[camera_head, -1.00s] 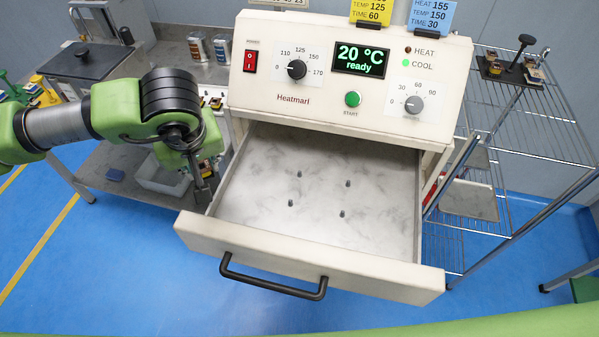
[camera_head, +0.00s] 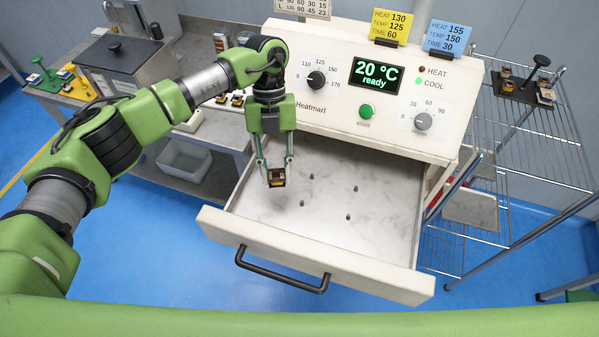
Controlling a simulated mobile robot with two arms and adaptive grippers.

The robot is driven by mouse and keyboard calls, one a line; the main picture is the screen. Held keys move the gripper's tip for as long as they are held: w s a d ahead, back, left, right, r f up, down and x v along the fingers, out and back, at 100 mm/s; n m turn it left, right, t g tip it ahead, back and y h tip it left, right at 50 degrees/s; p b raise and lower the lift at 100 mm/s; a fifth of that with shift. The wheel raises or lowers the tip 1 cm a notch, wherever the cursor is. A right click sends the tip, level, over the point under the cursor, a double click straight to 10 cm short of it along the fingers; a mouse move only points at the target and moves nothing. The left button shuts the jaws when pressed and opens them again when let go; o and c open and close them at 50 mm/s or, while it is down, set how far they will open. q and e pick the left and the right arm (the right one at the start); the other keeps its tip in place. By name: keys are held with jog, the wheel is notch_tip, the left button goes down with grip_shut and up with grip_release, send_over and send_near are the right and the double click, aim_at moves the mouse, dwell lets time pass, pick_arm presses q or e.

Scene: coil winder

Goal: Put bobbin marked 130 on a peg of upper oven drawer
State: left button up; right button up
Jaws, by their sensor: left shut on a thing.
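My left gripper (camera_head: 274,168) points down over the left part of the open oven drawer (camera_head: 370,255). It is shut on a small dark bobbin with a yellowish label (camera_head: 276,178). The number on the bobbin is too small to read. Several short dark pegs stand on the drawer floor, among them a near-left peg (camera_head: 302,203) and a far-left peg (camera_head: 308,178). The bobbin is held to the left of these pegs and apart from them. My right gripper is not in view.
The oven panel (camera_head: 340,117) with its knobs rises behind the drawer and reads 20 °C ready. The drawer handle (camera_head: 282,275) sticks out in front. A wire rack (camera_head: 540,140) stands at right. A side table with a white bin (camera_head: 184,160) is at left.

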aim_at(303, 202)
pick_arm(q)
jog(key=d+n+t+h, duration=0.1)
jog(key=n, duration=0.3)
jog(key=s+d+f+n+t+h+p, duration=0.1)
jog(key=d+n, duration=0.1)
jog(key=n, duration=0.3)
jog(key=s+d+f+n+t+h, duration=0.1)
jog(key=d+n+h, duration=0.1)
jog(key=n, duration=0.2)
jog(key=shift+d+p, duration=0.2)
jog(key=shift+p, duration=0.2)
notch_tip(303, 202, down, 4)
jog(key=b, duration=0.3)
jog(key=shift+f+b, duration=0.25)
jog(key=shift+b, duration=0.1)
jog(key=shift+f+b, duration=0.4)
jog(key=shift+f, duration=0.35)
